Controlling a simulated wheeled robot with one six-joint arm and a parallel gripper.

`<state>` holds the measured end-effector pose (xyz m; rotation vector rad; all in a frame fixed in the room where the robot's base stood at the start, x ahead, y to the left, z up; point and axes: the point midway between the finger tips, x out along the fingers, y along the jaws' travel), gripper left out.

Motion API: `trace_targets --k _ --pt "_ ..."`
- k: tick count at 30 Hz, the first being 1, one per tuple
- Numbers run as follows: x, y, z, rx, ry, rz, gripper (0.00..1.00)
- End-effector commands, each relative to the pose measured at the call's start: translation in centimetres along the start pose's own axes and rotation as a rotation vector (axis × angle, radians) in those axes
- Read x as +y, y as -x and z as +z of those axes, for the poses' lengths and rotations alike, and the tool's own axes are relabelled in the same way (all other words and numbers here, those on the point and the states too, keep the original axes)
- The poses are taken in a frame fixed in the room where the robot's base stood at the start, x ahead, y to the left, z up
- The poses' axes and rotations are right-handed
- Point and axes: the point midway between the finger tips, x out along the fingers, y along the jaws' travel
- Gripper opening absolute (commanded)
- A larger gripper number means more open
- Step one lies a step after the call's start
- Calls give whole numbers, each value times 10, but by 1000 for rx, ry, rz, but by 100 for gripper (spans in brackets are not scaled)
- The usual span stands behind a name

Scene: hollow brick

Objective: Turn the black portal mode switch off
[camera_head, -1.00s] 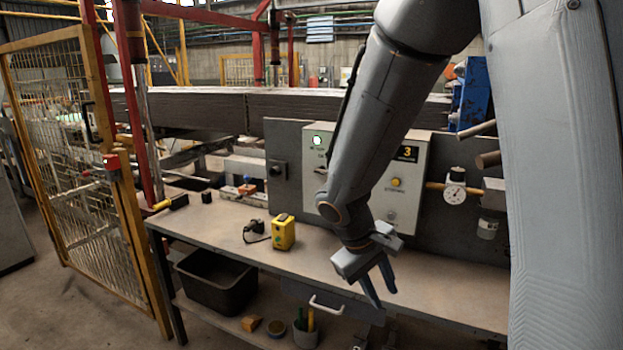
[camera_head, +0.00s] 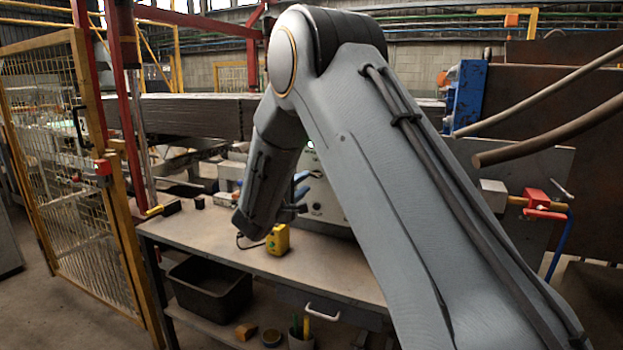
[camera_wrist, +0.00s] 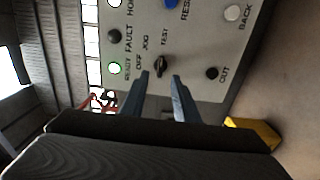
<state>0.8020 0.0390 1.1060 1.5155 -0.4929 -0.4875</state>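The black portal mode switch (camera_wrist: 161,67) is a small knob on the light grey control panel (camera_wrist: 205,50), with OFF, JOG and TEST printed beside it. In the wrist view my gripper (camera_wrist: 160,78) is open, its two blue-grey fingers apart with the knob showing between their tips. I cannot tell whether the fingers touch the knob or panel. I cannot clearly tell which label the knob points to. In the head view my gripper (camera_head: 302,185) is at the panel (camera_head: 325,205), partly hidden by my arm. The switch is hidden there.
A lit green READY lamp (camera_wrist: 115,68), a dark FAULT lamp (camera_wrist: 114,36), a white BACK button (camera_wrist: 232,12) and a black OUT button (camera_wrist: 212,73) surround the switch. A yellow box (camera_head: 278,240) stands on the workbench (camera_head: 210,235) below. A mesh fence (camera_head: 60,170) is at left.

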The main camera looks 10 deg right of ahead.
Motion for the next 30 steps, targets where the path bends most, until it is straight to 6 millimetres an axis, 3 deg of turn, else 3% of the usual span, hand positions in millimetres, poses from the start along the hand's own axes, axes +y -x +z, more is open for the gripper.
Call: trace_targets --k 6,12,23,28,30 --pt "1 -35 3 -4 2 -2 28" --pt "0 -56 2 -3 1 -3 28" --pt "-1 -61 2 -2 2 -3 28" --pt "-1 -61 2 -2 2 -3 0" --pt "-1 -61 2 -2 2 -3 0"
